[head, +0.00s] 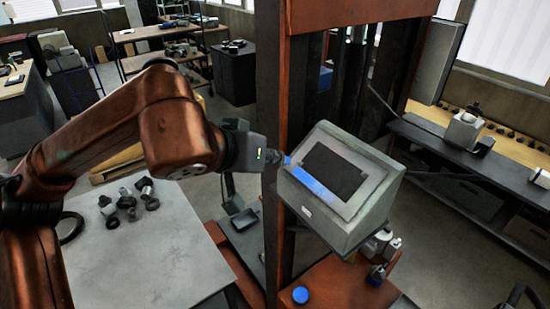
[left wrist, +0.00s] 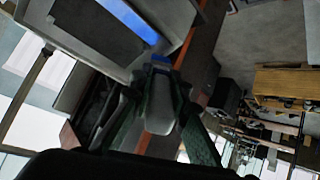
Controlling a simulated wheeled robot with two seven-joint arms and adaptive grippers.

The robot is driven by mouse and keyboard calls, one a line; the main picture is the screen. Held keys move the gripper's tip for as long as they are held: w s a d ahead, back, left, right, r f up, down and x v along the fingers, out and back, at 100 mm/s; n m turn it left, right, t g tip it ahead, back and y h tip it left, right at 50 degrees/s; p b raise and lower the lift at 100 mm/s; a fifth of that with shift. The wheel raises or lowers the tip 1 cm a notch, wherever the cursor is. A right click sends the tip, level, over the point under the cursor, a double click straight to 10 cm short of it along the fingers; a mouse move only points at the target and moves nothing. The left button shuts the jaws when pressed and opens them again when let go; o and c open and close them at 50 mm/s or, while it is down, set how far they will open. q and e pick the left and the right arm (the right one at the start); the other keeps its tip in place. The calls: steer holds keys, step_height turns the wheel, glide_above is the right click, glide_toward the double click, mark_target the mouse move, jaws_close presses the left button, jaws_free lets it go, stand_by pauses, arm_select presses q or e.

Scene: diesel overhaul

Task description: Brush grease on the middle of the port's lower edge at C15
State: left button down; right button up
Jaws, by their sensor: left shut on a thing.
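A grey box-shaped unit (head: 365,222) with a dark rectangular port (head: 335,172) stands tilted in front of the red-brown frame. A blue strip (head: 312,182) lies along the port's lower-left edge; it also shows in the left wrist view (left wrist: 132,20). My left gripper (head: 270,156) is at the unit's left corner. In the left wrist view my left gripper (left wrist: 160,95) is shut on a grey brush-like tool (left wrist: 160,112) with a blue tip (left wrist: 161,59). The tip is close to the unit's corner; I cannot tell whether it touches. No C15 label is readable. My right gripper is out of view.
A round blue pot (head: 300,295) stands on the red-brown base below the unit, with small grey containers (head: 377,245) nearby. Frame posts (head: 271,80) rise close beside my gripper. A pale table (head: 165,245) with dark parts is at the lower left.

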arm_select(q)
steer(key=shift+s+a+r, duration=0.25)
steer(key=shift+a+r, duration=0.2)
steer(key=shift+r, duration=0.25)
steer(key=shift+r, duration=0.15)
steer(key=shift+s+a+r, duration=0.3)
steer(key=shift+a+r, duration=0.1)
steer(key=shift+r, duration=0.15)
steer(key=shift+s+a+r, duration=0.3)
steer(key=shift+a+r, duration=0.05)
steer(key=shift+r, duration=0.2)
steer(key=shift+w+d, duration=0.1)
steer(key=shift+f, duration=0.1)
